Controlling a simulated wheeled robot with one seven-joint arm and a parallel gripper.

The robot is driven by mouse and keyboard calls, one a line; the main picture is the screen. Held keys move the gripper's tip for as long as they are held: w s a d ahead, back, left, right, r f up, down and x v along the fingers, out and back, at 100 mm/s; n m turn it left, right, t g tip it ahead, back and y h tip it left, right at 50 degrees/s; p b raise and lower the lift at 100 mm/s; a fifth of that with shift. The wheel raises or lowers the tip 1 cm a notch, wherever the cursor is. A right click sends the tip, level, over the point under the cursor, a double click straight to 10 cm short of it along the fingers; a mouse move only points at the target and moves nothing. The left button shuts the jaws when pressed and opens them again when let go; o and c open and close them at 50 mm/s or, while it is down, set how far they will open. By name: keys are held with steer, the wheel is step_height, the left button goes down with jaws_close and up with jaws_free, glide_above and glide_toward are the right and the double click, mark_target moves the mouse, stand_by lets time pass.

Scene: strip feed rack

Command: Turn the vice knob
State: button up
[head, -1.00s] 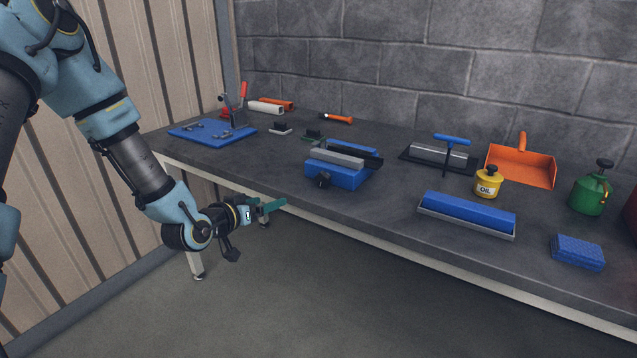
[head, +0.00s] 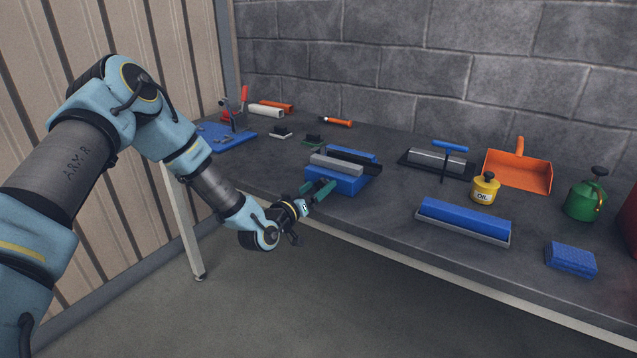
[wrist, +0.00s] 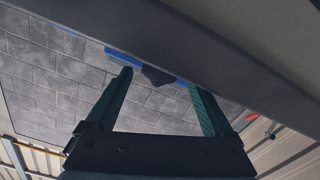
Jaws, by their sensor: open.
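The vice (head: 350,184) is a blue block with grey and black bars on top, near the table's front edge. Its dark knob (wrist: 157,76) shows in the wrist view between the fingers, partly cut off by a dark edge. In the head view the gripper hides the knob. My gripper (head: 319,188), with green fingers, is open and empty in front of the vice's left front side. In the wrist view (wrist: 160,88) the fingers are spread to either side of the knob; I cannot tell whether they touch it.
A blue tray (head: 238,143) with small parts lies at the left. A blue bar on a grey base (head: 463,222), a yellow oil can (head: 485,188), an orange dustpan (head: 517,172) and a green can (head: 585,200) stand to the right. The table's front edge (head: 400,260) runs below my gripper.

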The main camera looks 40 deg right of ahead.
steer(key=shift+w+d, duration=0.15)
steer(key=shift+d, duration=0.3)
steer(key=c, duration=1.4)
